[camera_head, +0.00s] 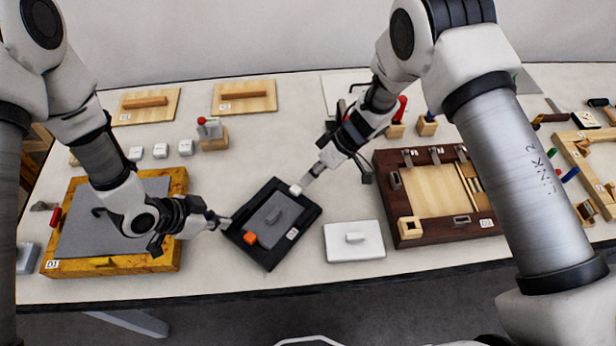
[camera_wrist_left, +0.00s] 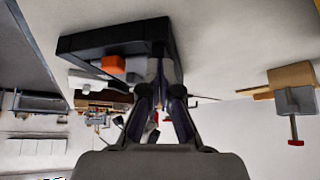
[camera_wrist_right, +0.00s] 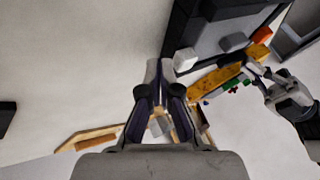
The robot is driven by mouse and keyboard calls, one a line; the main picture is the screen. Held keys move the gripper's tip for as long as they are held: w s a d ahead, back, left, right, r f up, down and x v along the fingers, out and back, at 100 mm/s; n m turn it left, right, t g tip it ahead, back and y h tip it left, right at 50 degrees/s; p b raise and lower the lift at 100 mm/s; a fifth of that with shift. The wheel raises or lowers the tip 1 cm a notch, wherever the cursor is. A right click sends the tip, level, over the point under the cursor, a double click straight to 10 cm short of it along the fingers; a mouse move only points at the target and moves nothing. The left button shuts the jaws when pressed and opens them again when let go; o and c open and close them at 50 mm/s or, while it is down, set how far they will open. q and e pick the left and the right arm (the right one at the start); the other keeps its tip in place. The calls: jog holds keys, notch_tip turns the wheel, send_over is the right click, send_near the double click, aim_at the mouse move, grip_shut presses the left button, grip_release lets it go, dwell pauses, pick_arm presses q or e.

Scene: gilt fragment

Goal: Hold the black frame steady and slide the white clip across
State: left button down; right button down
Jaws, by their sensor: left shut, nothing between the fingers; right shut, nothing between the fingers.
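The black frame (camera_head: 262,251) lies tilted in plan on the table, with a grey panel (camera_head: 268,226) inside it. The white clip (camera_head: 296,189) sits at the frame's upper right edge; it also shows in the right wrist view (camera_wrist_right: 185,59). An orange clip (camera_head: 250,238) sits at the frame's lower left side. My left gripper (camera_head: 226,222) is shut at the frame's left corner, with nothing held; whether it touches is unclear. My right gripper (camera_head: 307,180) is shut and empty, its tips close beside the white clip.
A white plate with a handle (camera_head: 354,243) lies right of the black frame. A gilt frame (camera_head: 110,264) stands at left, a dark brown frame (camera_head: 444,237) at right. Small white blocks (camera_head: 160,151) and a red-topped clamp (camera_head: 212,136) are behind. Bare table lies in front.

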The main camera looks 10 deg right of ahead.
pick_arm(q)
jog(key=shift+f, duration=0.1)
pick_arm(e)
jog(key=shift+s+a, duration=0.35)
jog(key=shift+s, duration=0.05)
